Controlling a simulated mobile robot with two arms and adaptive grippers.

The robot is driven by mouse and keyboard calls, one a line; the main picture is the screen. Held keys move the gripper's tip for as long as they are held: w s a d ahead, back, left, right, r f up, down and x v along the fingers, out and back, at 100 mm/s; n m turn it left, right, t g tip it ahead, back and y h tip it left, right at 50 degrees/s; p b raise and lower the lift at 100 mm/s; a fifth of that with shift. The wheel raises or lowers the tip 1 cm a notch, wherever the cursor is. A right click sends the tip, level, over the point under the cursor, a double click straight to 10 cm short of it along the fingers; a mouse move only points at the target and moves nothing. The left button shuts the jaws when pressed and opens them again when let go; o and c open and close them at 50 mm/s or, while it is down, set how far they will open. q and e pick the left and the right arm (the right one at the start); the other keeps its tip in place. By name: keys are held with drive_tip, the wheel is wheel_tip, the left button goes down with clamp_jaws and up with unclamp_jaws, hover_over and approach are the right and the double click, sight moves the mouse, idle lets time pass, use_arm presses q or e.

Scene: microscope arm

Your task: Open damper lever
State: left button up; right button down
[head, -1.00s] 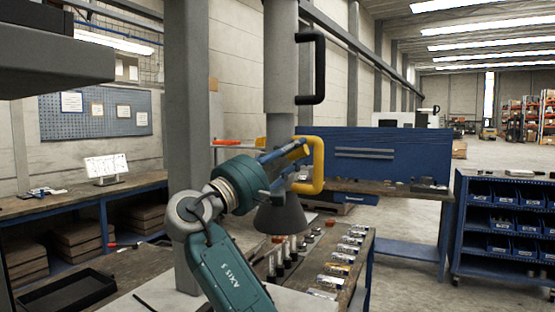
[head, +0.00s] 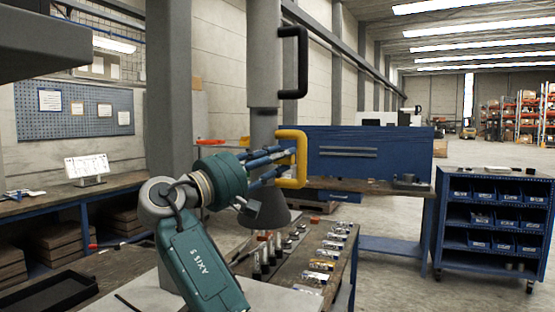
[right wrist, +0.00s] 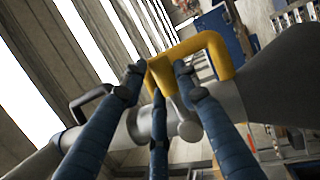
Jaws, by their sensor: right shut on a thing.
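A yellow U-shaped handle (head: 303,158) sits on the right side of a grey vertical duct (head: 264,60), above its dark flared hood (head: 264,212). My right gripper (head: 285,160) reaches it from the left, its blue fingers at the handle's near bar. In the right wrist view the yellow handle (right wrist: 208,42) runs in between the three fingers, and the gripper (right wrist: 158,80) is shut on it. A small grey lever with a rounded end (right wrist: 187,128) shows just beyond the fingers, by the duct. Which part is the damper lever is not clear. My left gripper is out of view.
A black handle (head: 303,62) is higher on the duct. Below the hood, a wooden bench (head: 287,272) carries dark cylinders and several small parts. A blue bin cart (head: 495,228) stands at the right. A grey column (head: 170,90) rises behind my arm.

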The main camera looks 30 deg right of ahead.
drive_tip(key=c, duration=1.3)
unclamp_jaws()
drive_tip(key=shift+c, duration=0.2)
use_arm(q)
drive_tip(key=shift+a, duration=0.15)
use_arm(e)
drive_tip(key=shift+o, duration=0.4)
drive_tip(key=shift+s, duration=0.1)
drive_tip(key=v, duration=1.2)
